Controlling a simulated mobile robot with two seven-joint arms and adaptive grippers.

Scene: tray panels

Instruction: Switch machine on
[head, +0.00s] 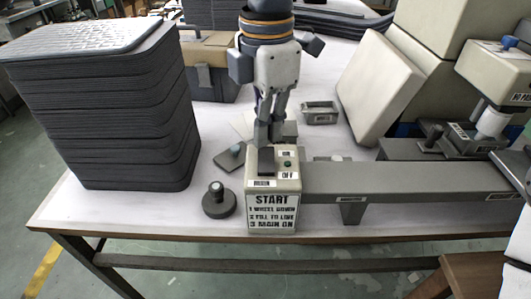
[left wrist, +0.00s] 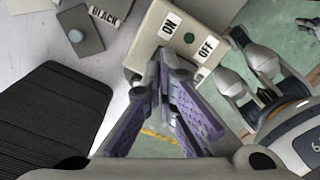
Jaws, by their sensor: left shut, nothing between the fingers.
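The machine's switch box (head: 289,182) is cream, at the front middle of the table, with a START notice on its front. Its top bears a dark rocker (head: 266,161), a small green lamp (head: 288,164) and an OFF label (head: 288,175). The left wrist view shows the box top (left wrist: 152,38) with an ON label (left wrist: 171,25) and an OFF label (left wrist: 207,48); the fingers hide the rocker there. My left gripper (head: 269,137) is shut and empty, pointing down at the rocker; I cannot tell whether it touches. What seems my right gripper (left wrist: 248,72) shows partly, its jaws unclear.
A tall stack of dark trays (head: 120,120) stands left. A round dark knob (head: 219,203) and a small dark plate (head: 231,157) lie left of the box. A grey beam (head: 400,183) runs right to the machine (head: 495,75). A cream panel (head: 378,88) leans behind.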

